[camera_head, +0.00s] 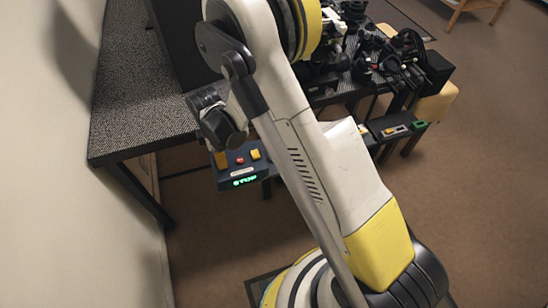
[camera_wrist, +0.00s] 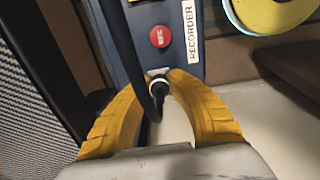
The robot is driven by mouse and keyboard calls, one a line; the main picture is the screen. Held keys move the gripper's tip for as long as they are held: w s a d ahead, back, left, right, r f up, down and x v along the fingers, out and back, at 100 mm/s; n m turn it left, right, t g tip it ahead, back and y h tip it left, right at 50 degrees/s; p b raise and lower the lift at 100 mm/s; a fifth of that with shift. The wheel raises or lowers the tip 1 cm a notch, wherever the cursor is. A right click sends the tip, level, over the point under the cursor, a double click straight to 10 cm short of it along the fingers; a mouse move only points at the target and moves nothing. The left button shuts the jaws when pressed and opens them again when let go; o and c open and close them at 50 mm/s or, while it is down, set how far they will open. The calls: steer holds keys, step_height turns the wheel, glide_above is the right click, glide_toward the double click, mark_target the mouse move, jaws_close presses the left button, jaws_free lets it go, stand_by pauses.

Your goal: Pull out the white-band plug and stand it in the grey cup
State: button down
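In the wrist view a dark plug with a pale band (camera_wrist: 159,88) sits between the fingertips of my gripper (camera_wrist: 160,83). The two yellow fingers bow inward and close on it from both sides. A black cable runs from the plug up across the picture. The plug is at the near end of a blue-grey panel labelled RECORDER (camera_wrist: 189,32), with a red button (camera_wrist: 160,36). I cannot tell whether it is still seated there. I cannot make out the grey cup in either view. In the head view my arm hides the gripper and plug.
The head view shows a dark speckled table (camera_head: 135,110) by a pale wall. A control box (camera_head: 240,170) with coloured buttons and a green display hangs at its front edge. Black equipment (camera_head: 385,55) crowds the far right. Brown floor (camera_head: 490,200) is open at right.

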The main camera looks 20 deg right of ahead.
steer(key=shift+r, duration=0.15)
steer(key=shift+r+p, duration=1.65)
steer(key=shift+r, duration=1.25)
